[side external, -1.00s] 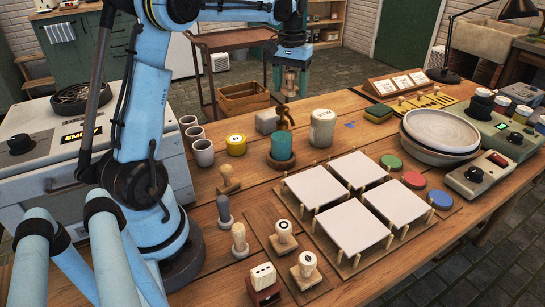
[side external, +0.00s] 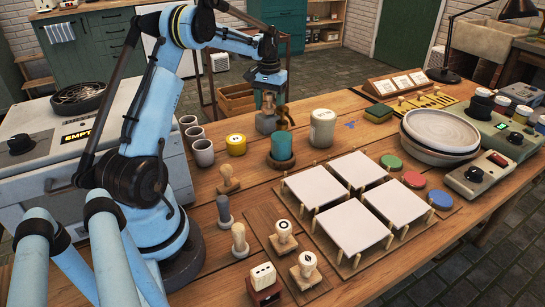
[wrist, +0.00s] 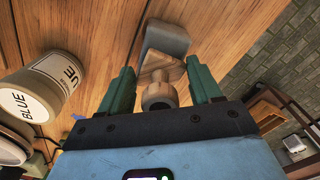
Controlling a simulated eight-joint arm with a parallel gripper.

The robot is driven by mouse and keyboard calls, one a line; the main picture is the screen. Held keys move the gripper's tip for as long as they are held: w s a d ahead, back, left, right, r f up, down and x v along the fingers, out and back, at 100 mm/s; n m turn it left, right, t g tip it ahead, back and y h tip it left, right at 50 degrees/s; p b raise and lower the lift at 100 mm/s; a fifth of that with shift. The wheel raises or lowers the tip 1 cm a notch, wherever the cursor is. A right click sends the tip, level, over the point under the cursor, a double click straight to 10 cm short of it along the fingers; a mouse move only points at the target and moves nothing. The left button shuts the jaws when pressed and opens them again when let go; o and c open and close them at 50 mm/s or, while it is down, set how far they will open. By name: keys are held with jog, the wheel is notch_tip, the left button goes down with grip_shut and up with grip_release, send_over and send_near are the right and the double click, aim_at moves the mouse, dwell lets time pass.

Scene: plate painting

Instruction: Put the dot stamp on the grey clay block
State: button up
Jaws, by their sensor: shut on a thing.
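The dot stamp, a wooden stamp with a turned handle (side external: 268,101), is upright at the grey clay block (side external: 265,124), near the table's back left edge. In the wrist view the stamp's round knob (wrist: 158,96) and wide wooden base show between the green fingers, with the grey block (wrist: 165,38) directly beyond the base. The base seems to be on or just above the block; I cannot tell if they touch. My gripper (side external: 268,97) is shut on the stamp from above. The stamp's face is hidden.
A teal pot (side external: 281,148) with brown-handled tools stands close in front of the block. A pale jar (side external: 322,128) labelled BLUE is to its right, a yellow tin (side external: 236,144) to its left. Other stamps and white tiles (side external: 347,218) lie nearer the camera.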

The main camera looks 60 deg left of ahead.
aim_at(270, 93)
jog(key=shift+f, duration=0.15)
jog(key=o, duration=1)
jog(key=shift+o, duration=0.2)
notch_tip(270, 93, up, 12)
jog(key=shift+r, duration=0.2)
jog(key=s+d+r+m+t+y, duration=0.1)
jog(key=d+r+m+t, duration=0.2)
jog(key=d, duration=1.5)
jog(key=s+d+f+m+t, duration=0.2)
jog(key=s+d+f, duration=0.1)
jog(key=s+d, duration=0.2)
jog(key=s+d+f+m+t+h, duration=0.1)
jog(key=s+d+f, duration=0.3)
jog(key=d, duration=0.5)
jog(key=shift+s+f+m+t, duration=0.15)
jog(key=shift+s+m+t, duration=0.35)
jog(key=shift+m+t, duration=0.1)
